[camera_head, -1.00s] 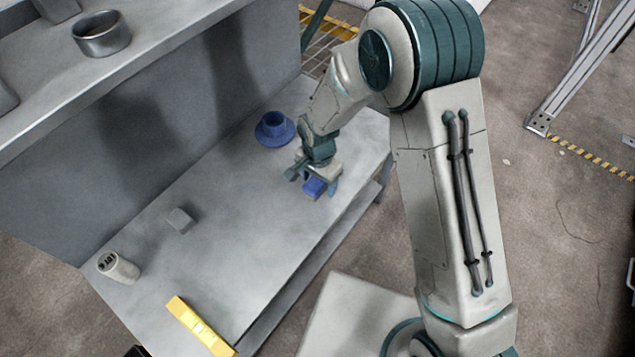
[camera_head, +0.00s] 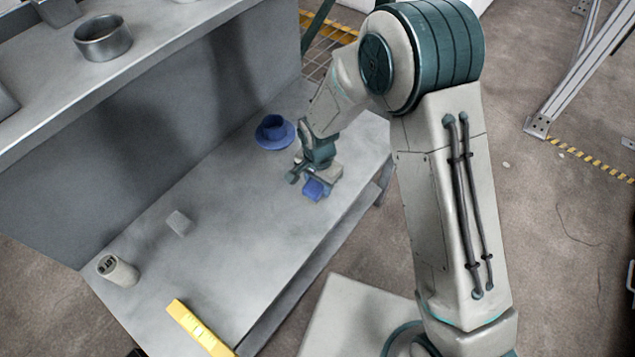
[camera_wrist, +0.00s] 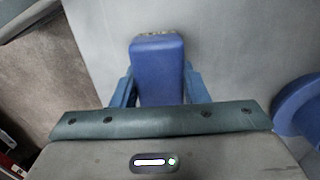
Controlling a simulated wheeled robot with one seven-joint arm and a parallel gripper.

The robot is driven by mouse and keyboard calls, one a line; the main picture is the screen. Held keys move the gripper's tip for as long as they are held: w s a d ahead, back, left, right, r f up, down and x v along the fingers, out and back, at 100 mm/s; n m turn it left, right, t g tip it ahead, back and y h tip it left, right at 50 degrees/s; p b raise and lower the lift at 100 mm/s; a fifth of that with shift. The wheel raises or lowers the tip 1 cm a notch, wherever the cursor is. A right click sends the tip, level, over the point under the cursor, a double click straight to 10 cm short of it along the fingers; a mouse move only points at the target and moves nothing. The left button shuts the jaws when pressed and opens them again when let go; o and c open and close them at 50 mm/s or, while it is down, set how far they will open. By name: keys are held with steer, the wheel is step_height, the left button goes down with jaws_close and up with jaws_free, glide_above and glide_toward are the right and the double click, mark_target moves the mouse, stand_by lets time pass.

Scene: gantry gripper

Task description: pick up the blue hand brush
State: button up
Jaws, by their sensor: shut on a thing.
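The blue hand brush (camera_head: 314,189) is at the right end of the grey workbench (camera_head: 215,260), partly hidden by my gripper (camera_head: 313,188). In the wrist view the blue brush (camera_wrist: 158,68) stands between the two blue fingers of my gripper (camera_wrist: 158,88), with a strip of bristles at its far end. My gripper is shut on the brush. It is at or close above the bench top; I cannot tell whether the brush touches it.
A small grey block (camera_head: 179,223), a whitish can (camera_head: 118,270) and a yellow level (camera_head: 200,328) are farther left. A metal ring-shaped bowl (camera_head: 103,38) is on the upper shelf.

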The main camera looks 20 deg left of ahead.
step_height(320, 180, up, 5)
steer(key=shift+f+p, duration=0.2)
steer(key=shift+p, duration=0.55)
steer(key=w+d+r+p, duration=0.1)
steer(key=d+r+p, duration=0.1)
steer(key=d+r, duration=0.4)
steer(key=d, duration=0.5)
steer(key=shift+w+d+r, duration=0.3)
steer(key=shift+w+r, duration=0.05)
steer(key=shift+w, duration=0.05)
steer(key=shift+o, duration=0.7)
steer(key=shift+p, duration=0.4)
steer(key=shift+c, duration=0.2)
